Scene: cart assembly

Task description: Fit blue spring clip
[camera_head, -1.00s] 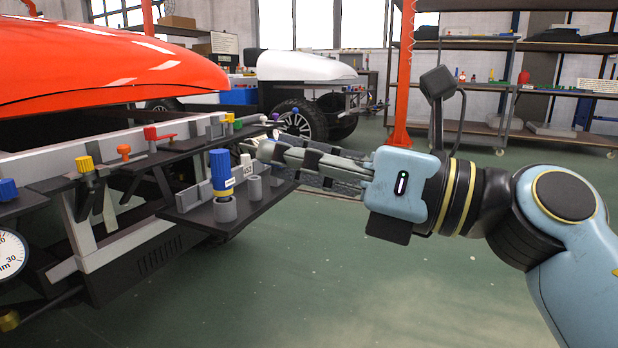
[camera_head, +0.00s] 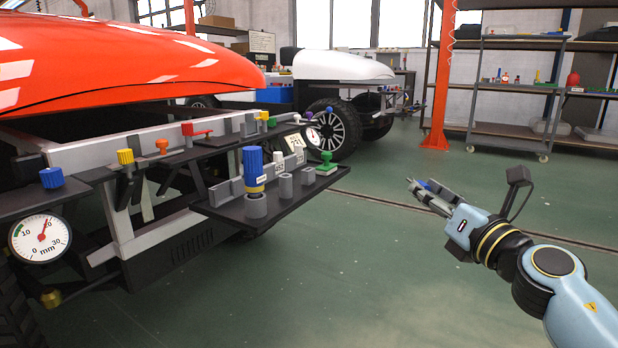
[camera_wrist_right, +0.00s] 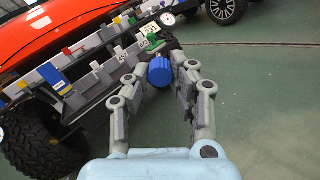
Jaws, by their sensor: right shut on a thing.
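My right gripper (camera_head: 420,189) is at the right over open floor, well clear of the cart. In the right wrist view its fingers (camera_wrist_right: 172,75) are shut on a blue part with a round ribbed head (camera_wrist_right: 160,71), which looks like the blue spring clip. My left gripper is not in view.
A dark tray (camera_head: 232,213) juts from the cart. It carries a blue bottle (camera_head: 254,168), grey sleeves (camera_head: 285,187) and a green stamp-like part (camera_head: 326,163). A round gauge (camera_head: 40,239) is at the left. The green floor between cart and gripper is free.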

